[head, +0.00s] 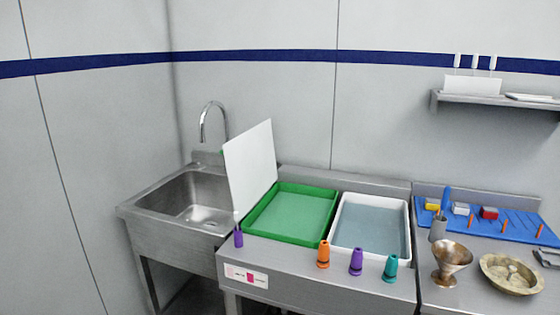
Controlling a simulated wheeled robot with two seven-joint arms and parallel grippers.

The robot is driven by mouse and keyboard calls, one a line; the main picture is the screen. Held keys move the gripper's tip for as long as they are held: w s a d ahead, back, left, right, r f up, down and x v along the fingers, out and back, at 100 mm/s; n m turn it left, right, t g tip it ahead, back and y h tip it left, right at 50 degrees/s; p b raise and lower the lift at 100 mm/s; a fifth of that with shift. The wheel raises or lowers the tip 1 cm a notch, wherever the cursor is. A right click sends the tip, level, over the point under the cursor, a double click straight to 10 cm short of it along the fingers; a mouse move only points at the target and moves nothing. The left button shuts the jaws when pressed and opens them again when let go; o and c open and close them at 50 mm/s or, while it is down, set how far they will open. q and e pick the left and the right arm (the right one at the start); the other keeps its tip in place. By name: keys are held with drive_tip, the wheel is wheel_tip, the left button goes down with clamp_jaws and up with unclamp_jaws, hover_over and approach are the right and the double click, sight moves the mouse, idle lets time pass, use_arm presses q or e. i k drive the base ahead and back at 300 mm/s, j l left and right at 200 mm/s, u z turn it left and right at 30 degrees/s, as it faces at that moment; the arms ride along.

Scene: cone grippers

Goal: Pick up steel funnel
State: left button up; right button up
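The steel funnel (451,258) looks like a brownish metal cup with a wide flared mouth and a narrower foot. It stands upright on the steel counter at the lower right of the head view. It is just left of a shallow round metal dish (511,274) and in front of a grey holder (438,230) with a blue-handled tool. Neither of my grippers shows in the head view.
A green tray (291,240) and a white tray (336,238) lie on the counter. A blue mat (470,220) with small items lies behind the funnel. A sink (190,205) is at left.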

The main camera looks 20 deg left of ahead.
sight(450, 257)
drive_tip(key=i+j+z, duration=0.15)
drive_tip(key=j, duration=0.7)
drive_tip(key=i+j+z, duration=0.15)
drive_tip(key=j, duration=0.7)
drive_tip(key=i+j+z, duration=0.1)
drive_tip(key=j, duration=0.8)
drive_tip(key=i+j+z, duration=0.15)
drive_tip(key=j, duration=0.75)
drive_tip(key=z, duration=1.45)
